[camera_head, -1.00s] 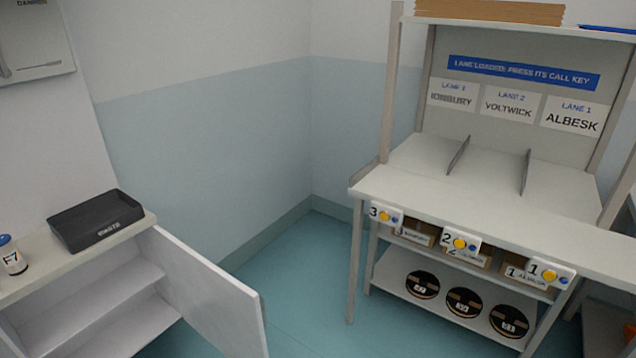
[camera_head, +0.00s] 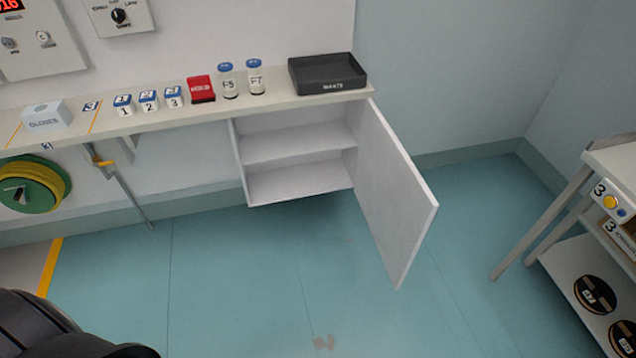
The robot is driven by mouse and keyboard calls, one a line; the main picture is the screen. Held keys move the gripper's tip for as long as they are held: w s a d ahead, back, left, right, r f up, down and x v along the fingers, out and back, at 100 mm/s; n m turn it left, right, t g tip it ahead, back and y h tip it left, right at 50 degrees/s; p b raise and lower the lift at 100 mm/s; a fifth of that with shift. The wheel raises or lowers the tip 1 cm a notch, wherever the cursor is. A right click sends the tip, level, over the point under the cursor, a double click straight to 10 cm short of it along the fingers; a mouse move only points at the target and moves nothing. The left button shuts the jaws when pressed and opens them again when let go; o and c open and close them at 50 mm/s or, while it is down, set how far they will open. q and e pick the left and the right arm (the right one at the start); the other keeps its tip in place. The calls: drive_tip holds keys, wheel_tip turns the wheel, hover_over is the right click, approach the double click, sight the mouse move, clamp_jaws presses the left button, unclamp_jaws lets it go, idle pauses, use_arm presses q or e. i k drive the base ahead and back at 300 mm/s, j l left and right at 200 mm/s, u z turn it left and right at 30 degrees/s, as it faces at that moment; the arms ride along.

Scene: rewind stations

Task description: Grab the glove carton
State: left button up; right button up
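The glove carton (camera_head: 47,117) is a small white and pale blue box marked "GLOVES". It stands on the left part of the long wall shelf (camera_head: 222,112), between yellow lines. Nothing touches it. A dark part of my own body shows at the bottom left corner, well below and apart from the carton. Neither of my grippers can be seen in this view.
Right of the carton stand small numbered blue-and-white containers (camera_head: 149,101), a red box (camera_head: 201,89), two blue-capped bottles (camera_head: 228,80) and a black tray (camera_head: 328,74). A cabinet door (camera_head: 395,195) hangs open into the room. A green-yellow reel (camera_head: 32,184) sits below the carton.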

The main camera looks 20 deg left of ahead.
sight(50, 117)
drive_tip(key=i+l+u, duration=0.15)
drive_tip(key=l+u, duration=1)
drive_tip(key=l, duration=0.15)
drive_tip(key=l+u, duration=0.4)
drive_tip(key=k+l, duration=0.1)
drive_tip(key=l, duration=0.4)
drive_tip(key=k+l, duration=0.1)
drive_tip(key=l, duration=0.4)
drive_tip(key=k+l, duration=0.1)
drive_tip(key=l, duration=0.45)
drive_tip(key=i+j+u, duration=0.1)
drive_tip(key=j, duration=0.25)
drive_tip(key=i+j+u, duration=0.1)
drive_tip(key=j, duration=0.2)
drive_tip(key=i+j+u, duration=0.1)
drive_tip(key=j, duration=0.25)
drive_tip(key=i+j+u, duration=0.4)
drive_tip(key=i, duration=0.15)
drive_tip(key=i+u, duration=0.35)
drive_tip(key=i, duration=0.2)
drive_tip(key=i+u, duration=0.4)
drive_tip(key=i, duration=0.2)
